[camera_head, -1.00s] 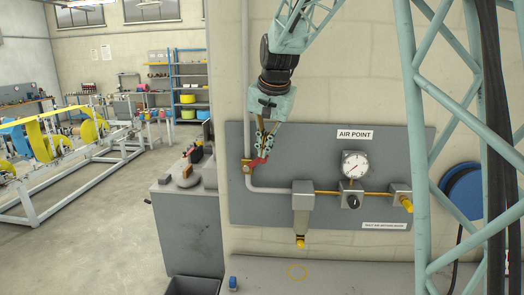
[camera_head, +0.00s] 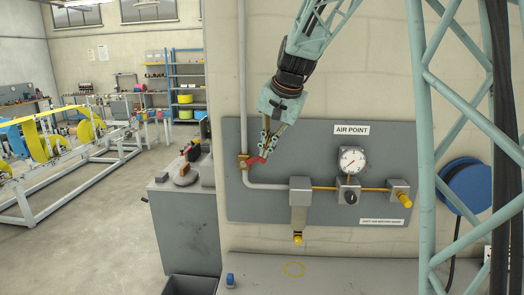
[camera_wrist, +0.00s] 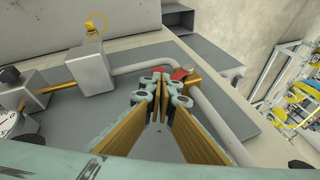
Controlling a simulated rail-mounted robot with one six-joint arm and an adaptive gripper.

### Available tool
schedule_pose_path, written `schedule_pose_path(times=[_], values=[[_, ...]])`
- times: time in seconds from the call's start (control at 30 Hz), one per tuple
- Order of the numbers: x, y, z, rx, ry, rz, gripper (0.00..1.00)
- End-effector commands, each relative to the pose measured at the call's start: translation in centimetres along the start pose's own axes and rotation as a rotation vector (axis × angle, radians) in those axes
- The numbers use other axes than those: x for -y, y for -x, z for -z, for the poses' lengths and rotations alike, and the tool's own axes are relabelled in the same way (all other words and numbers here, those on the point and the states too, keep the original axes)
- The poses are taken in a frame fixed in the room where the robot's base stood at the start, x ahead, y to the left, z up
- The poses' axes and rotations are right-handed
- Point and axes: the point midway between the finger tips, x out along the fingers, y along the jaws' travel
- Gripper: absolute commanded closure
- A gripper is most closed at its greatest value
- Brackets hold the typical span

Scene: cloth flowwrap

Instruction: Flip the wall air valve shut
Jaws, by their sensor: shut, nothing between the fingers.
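The wall air valve is a brass body (camera_head: 243,161) on the grey pipe at the left of the panel. Its red lever (camera_head: 256,161) points to the right, roughly across the vertical pipe. My gripper (camera_head: 265,150) is shut and empty, with its fingertips close by the lever's outer end. In the wrist view, my gripper (camera_wrist: 160,76) has its tips together, just beside the red lever (camera_wrist: 181,73). The brass valve body (camera_wrist: 194,87) shows behind the right finger. I cannot tell whether the fingertips touch the lever.
The grey panel (camera_head: 325,205) also carries a gauge (camera_head: 352,160), a filter block (camera_head: 300,190) and a brass outlet (camera_head: 402,199). A bench (camera_head: 330,270) runs below. A grey cabinet (camera_head: 187,235) stands at the left. A blue hose reel (camera_head: 467,188) hangs at the right.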

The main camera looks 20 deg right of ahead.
Motion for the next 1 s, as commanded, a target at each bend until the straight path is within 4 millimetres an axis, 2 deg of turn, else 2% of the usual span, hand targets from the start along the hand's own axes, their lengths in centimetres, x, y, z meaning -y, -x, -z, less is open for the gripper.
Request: schedule_pose_path(times=[0.43, 1.0], values=[[-3.8, -2.1, 0.3, -0.004, -0.013, -0.006, 1.0], [-4.6, -3.1, 0.1, -0.004, -0.013, -0.005, 1.0]])
